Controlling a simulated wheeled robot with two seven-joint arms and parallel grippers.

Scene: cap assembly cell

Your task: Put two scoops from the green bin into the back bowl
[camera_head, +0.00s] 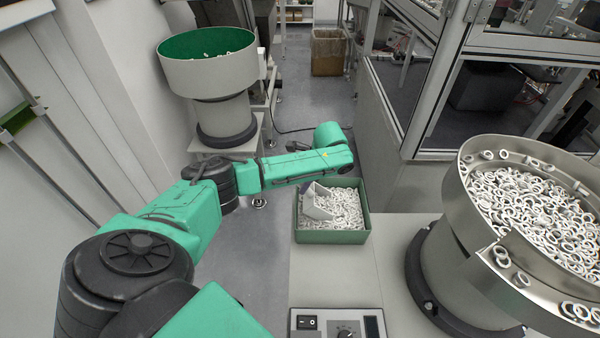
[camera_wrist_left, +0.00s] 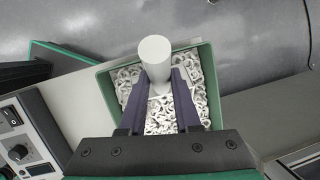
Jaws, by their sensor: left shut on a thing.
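The green bin (camera_head: 330,237) stands on the light bench top, holding many white rings. A pale scoop (camera_head: 318,204) sits in the left part of the bin, tilted among the rings. In the left wrist view its white round handle (camera_wrist_left: 155,52) rises between the fingers of my left gripper (camera_wrist_left: 158,98), shut on it above the bin. In the head view my green arm reaches over the bin's back edge, and the fingers cannot be made out. The back bowl (camera_head: 208,78), green inside, stands at the back left with a few white pieces in it. My right gripper is not in view.
A large metal bowl (camera_head: 475,205) full of white rings stands at the right. A control box (camera_head: 338,322) is at the bench's front. A framed glass enclosure (camera_head: 445,100) rises behind right. A cardboard box (camera_head: 328,52) stands on the floor far back.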

